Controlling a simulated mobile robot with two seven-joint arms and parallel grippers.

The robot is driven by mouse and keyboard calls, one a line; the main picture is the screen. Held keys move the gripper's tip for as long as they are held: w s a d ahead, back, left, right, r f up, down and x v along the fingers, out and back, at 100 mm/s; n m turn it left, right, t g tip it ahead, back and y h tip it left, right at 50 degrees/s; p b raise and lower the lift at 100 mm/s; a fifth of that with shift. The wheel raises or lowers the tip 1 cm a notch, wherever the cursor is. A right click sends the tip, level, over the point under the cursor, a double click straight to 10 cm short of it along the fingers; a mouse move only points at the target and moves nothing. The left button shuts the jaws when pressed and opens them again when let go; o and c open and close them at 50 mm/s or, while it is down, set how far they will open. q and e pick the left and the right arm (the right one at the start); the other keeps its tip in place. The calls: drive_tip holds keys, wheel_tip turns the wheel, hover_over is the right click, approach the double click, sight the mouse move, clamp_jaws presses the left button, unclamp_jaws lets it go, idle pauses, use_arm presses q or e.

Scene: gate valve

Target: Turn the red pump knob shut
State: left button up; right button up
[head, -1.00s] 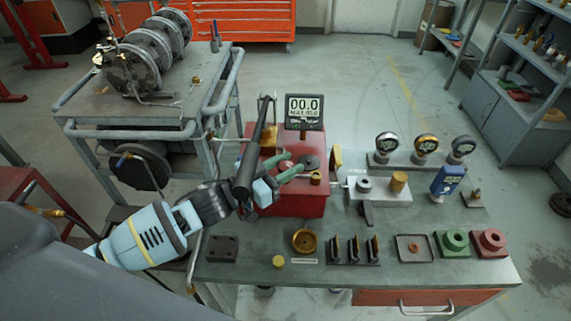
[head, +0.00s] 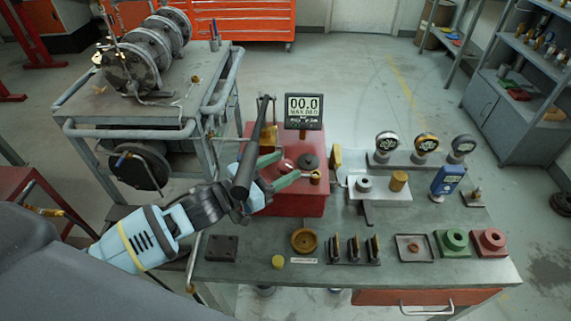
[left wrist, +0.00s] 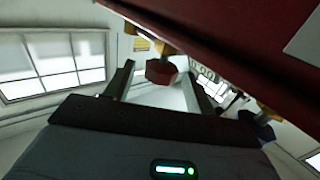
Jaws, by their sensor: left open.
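The red pump (head: 298,203) is a red box on the bench, with a display reading 00.0 (head: 303,106) behind it. The red knob (head: 286,165) shows on its top, between the pale green fingers of my left gripper (head: 288,166). The gripper is open, with a finger on either side of the knob. In the left wrist view the faceted red knob (left wrist: 160,72) appears between the two spread fingers (left wrist: 159,75), with visible gaps on both sides. A black bar of the pump crosses in front of my left wrist. My right gripper is out of view.
A dark round cap (head: 308,161) and a brass fitting (head: 315,177) sit right of the red knob, close to the fingers. Gauges (head: 425,144), a brass dish (head: 303,240) and small blocks stand on the bench. A wheeled cart (head: 130,120) is at left.

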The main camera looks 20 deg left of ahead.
sight(279, 168)
use_arm(q)
drive_tip(key=v, duration=0.6)
idle(0.3)
